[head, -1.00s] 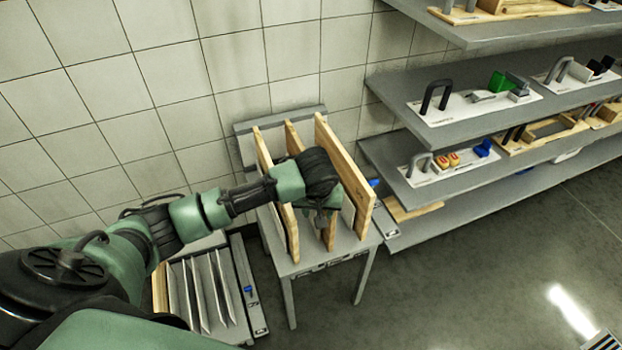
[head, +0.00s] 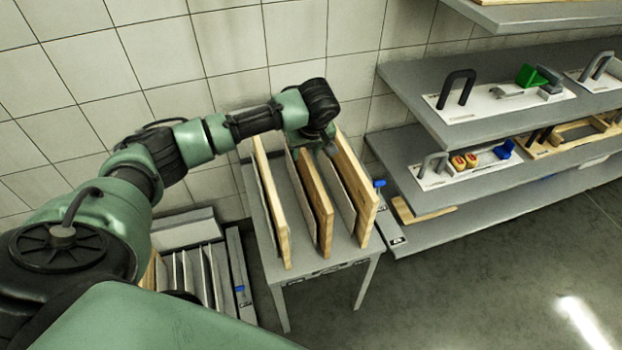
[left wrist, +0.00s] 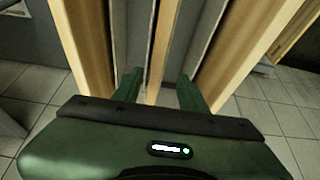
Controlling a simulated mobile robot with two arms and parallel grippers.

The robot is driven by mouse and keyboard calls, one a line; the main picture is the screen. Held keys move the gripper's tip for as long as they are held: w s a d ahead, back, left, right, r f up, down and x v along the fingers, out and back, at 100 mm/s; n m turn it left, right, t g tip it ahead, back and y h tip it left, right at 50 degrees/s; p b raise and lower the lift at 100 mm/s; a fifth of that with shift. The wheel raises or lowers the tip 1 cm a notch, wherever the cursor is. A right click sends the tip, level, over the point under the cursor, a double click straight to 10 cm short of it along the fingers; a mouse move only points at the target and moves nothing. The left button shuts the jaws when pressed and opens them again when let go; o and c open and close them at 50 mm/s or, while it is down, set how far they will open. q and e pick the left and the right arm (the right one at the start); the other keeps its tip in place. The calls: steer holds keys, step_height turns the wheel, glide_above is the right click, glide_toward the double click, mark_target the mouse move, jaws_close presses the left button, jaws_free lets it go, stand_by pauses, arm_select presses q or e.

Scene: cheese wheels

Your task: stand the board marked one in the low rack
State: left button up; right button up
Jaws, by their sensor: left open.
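Several upright wooden boards stand on a small grey table (head: 335,262): a left board (head: 272,205), a middle board (head: 316,205) and a right board (head: 357,190). Grey panels stand between them. I cannot read a number on any board. My left gripper (head: 326,147) is at the far end of the middle and right boards, partly hidden by its own wrist. In the left wrist view its two fingers (left wrist: 160,92) are apart, with a narrow wooden edge (left wrist: 165,50) showing between them. The low rack (head: 205,278), with several thin upright dividers, is on the floor at the lower left.
Grey shelves (head: 470,207) to the right hold white trays with handles, small blocks and a green part. A tiled wall stands close behind the table. Open floor (head: 500,290) lies at the front right.

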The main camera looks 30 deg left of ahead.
mark_target(305, 166)
arm_select(q)
steer(key=shift+w+d+f, duration=0.1)
steer(key=shift+w+f, duration=0.05)
steer(key=shift+f, duration=0.65)
steer(key=shift+f+b, duration=0.25)
steer(key=shift+b, duration=0.5)
steer(key=x, duration=0.8)
steer(key=shift+w+d+p, duration=0.1)
steer(key=shift+d+p, duration=0.05)
steer(key=shift+p, duration=0.2)
jaws_close()
steer(key=shift+r, duration=0.15)
